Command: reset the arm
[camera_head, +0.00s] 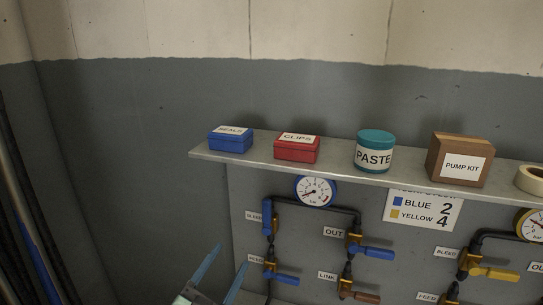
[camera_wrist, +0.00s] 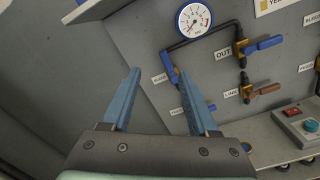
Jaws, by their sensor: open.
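My gripper (camera_head: 222,273) shows at the bottom of the head view, its two blue fingers apart with nothing between them. In the wrist view my gripper (camera_wrist: 164,92) is also open and empty, its fingers pointing toward the valve panel (camera_wrist: 125,50). In the head view it is in front of the panel's lower left edge, left of the blue-handled valves. It seems apart from the panel and valves. Most of my arm is out of view.
A shelf (camera_head: 205,154) above the panel holds a blue box (camera_head: 231,142), a red box (camera_head: 297,150), a teal paste tub (camera_head: 375,140) and a pump kit carton (camera_head: 455,145). A blue-rimmed gauge (camera_head: 315,191) and several valves stick out below. The wall left of the panel is bare.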

